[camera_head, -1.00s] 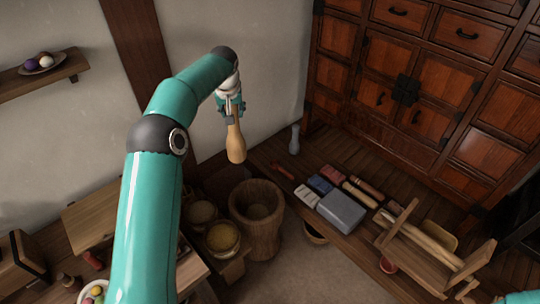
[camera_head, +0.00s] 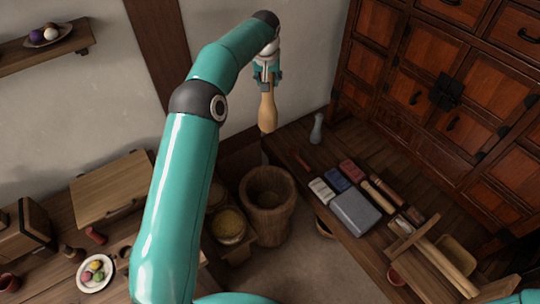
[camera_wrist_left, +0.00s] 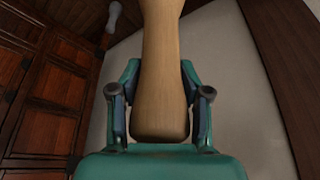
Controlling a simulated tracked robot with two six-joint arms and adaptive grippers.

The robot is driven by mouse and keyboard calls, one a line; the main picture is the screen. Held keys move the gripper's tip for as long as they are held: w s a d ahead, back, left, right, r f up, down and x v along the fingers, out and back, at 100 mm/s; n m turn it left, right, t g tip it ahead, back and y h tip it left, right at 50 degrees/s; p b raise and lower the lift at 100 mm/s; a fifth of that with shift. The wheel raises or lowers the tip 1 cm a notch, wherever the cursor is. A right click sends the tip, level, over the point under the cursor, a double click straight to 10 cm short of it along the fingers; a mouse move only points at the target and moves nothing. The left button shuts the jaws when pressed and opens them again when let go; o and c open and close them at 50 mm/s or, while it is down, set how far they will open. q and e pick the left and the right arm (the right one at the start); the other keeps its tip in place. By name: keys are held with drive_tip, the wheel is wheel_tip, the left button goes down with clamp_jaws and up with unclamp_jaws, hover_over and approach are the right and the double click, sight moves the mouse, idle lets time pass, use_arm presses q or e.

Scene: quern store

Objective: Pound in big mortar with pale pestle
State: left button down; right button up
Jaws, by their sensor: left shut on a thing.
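A pale wooden pestle (camera_head: 268,108) hangs upright from my left gripper (camera_head: 266,80), which is shut on its upper end. In the left wrist view the pestle (camera_wrist_left: 160,60) runs between the two fingers of the gripper (camera_wrist_left: 160,100). The big mortar (camera_head: 267,222) is a brown wooden tub standing at the middle of the head view, with its round hollow open to the top. In the head view the pestle's lower end shows above and behind the mortar, apart from it. My right gripper is not in view.
Baskets of grain (camera_head: 229,226) stand left of the mortar. A low bench at right carries a grey block (camera_head: 355,212), cloth bundles, rollers and a grey bottle (camera_head: 316,129). A plate of coloured balls (camera_head: 95,273) sits at lower left. A drawer cabinet (camera_head: 440,100) stands behind.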

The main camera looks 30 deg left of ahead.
use_arm(q)
drive_tip(key=shift+r, duration=0.1)
wheel_tip(320, 180, down, 47)
drive_tip(key=m+h+b, duration=0.1)
drive_tip(key=m+b, duration=0.2)
drive_tip(key=b, duration=2.7)
drive_tip(key=shift+m+t+b, duration=0.3)
drive_tip(key=shift+t+b, duration=0.05)
drive_tip(key=shift+t, duration=0.05)
drive_tip(key=shift+w+r, duration=0.1)
wheel_tip(320, 180, down, 7)
drive_tip(key=b, duration=0.5)
drive_tip(key=shift+r, duration=0.2)
drive_tip(key=shift+f, duration=0.1)
